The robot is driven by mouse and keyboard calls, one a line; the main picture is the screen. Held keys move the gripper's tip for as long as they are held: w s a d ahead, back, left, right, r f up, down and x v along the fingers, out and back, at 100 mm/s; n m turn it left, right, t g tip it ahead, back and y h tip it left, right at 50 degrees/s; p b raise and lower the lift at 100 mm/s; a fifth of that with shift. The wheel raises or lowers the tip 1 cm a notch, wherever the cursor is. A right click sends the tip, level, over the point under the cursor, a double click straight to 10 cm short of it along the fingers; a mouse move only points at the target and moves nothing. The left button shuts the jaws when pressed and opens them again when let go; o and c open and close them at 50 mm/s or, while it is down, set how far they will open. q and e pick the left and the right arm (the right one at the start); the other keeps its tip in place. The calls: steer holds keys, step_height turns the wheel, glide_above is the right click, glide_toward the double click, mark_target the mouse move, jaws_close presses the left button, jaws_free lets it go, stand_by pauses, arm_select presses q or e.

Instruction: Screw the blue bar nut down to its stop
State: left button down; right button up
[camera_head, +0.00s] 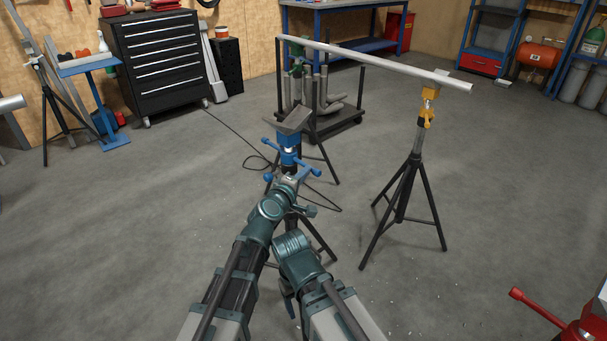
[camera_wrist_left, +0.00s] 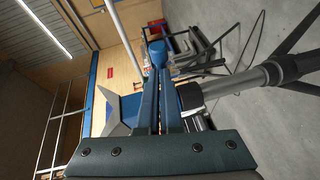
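The blue bar nut (camera_head: 287,160) sits on the near stand, under its grey V-shaped head (camera_head: 293,121). Its bars stick out with round knobs to the left and right. My left gripper (camera_head: 290,179) is right at the near side of the nut and hides part of it. In the left wrist view the two fingers (camera_wrist_left: 160,105) lie nearly parallel with a narrow gap, and a blue knob (camera_wrist_left: 157,52) shows at their tips. Whether they clamp a bar is not clear. The V head (camera_wrist_left: 120,115) shows beside them. My right arm is folded low, its gripper not visible.
A long pale pipe (camera_head: 385,64) is up at the back, its right end on a yellow-headed stand (camera_head: 428,105). A pipe cart (camera_head: 330,120) stands behind the near stand. A black cable lies on the floor. A red machine (camera_head: 590,325) is at lower right. Floor to the left is clear.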

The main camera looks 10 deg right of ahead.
arm_select(q)
steer(key=shift+d, duration=0.15)
steer(key=p+v, duration=0.1)
steer(key=v, duration=0.6)
steer(key=shift+s+a, duration=0.25)
steer(key=s+a+f+m+g+y, duration=0.1)
steer(key=s+a+f+m+g, duration=0.25)
steer(key=f, duration=0.25)
steer(key=s+a+f+m+g+y, duration=0.1)
steer(key=s+a+f+m+g, duration=0.1)
steer(key=a+f+m+g, duration=0.3)
steer(key=s+a+f+m+g+y, duration=0.1)
steer(key=s+a+f+g+y, duration=0.15)
steer(key=s+a+f, duration=0.35)
steer(key=s+a+f+m+g+y, duration=0.1)
steer(key=s+a+f+g+y, duration=0.1)
steer(key=s+a+y, duration=0.45)
steer(key=s+d+r+m+p, duration=0.1)
steer(key=d+r+p, duration=0.2)
steer(key=r+p, duration=0.5)
steer(key=s+d+r+m+h+p, duration=0.1)
steer(key=s+d+r+p, duration=0.1)
steer(key=r+p, duration=0.7)
steer(key=s+d+r+m+g+p, duration=0.1)
steer(key=d+r+p, duration=0.2)
steer(key=r+p, duration=0.5)
steer(key=shift+s+d+r+p, duration=0.25)
steer(key=shift+d+r+p, duration=0.1)
steer(key=shift+r, duration=0.05)
